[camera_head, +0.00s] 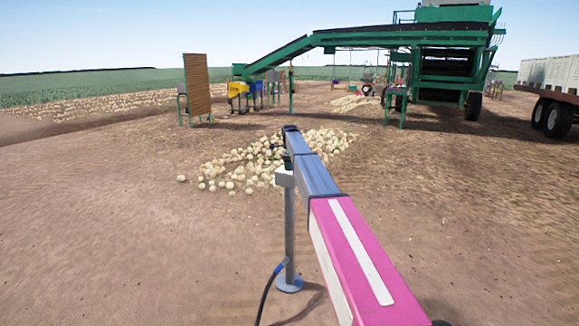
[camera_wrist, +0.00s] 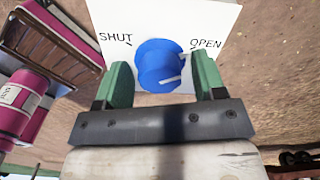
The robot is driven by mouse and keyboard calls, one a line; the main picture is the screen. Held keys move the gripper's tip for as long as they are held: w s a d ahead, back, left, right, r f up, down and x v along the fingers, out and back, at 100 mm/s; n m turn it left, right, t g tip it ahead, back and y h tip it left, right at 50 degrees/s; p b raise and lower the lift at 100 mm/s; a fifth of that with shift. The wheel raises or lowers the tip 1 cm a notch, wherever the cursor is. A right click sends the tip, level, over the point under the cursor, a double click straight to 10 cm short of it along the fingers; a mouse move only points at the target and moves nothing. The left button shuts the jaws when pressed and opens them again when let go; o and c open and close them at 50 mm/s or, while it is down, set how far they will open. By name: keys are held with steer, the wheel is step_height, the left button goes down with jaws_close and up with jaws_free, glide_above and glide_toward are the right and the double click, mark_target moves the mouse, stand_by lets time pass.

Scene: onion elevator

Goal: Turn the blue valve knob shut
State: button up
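The blue valve knob (camera_wrist: 158,68) sits on a white panel (camera_wrist: 102,14) lettered SHUT at left and OPEN at right, each with a short black tick. White markings show on the knob's right side, toward the OPEN side. My gripper (camera_wrist: 163,76) has one green finger on each side of the knob. The fingers look open, with narrow gaps beside the knob; contact cannot be made out. In the head view, a grey post (camera_head: 290,230) with a pale head (camera_head: 285,178) stands under my arm's far end. My arm hides the knob there.
A black hose (camera_head: 265,298) runs from the post's base. An onion pile (camera_head: 235,170) lies beyond it. A wooden board (camera_head: 197,85), a green elevator machine (camera_head: 450,60) and a trailer (camera_head: 548,90) stand farther back.

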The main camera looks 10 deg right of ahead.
steer(key=c, duration=0.8)
steer(key=shift+o, duration=0.2)
steer(key=shift+n, duration=0.4)
steer(key=n, duration=0.4)
steer(key=shift+n, duration=0.4)
steer(key=n, duration=1.1)
steer(key=shift+n, duration=0.4)
steer(key=n, duration=0.6)
steer(key=shift+n, duration=0.4)
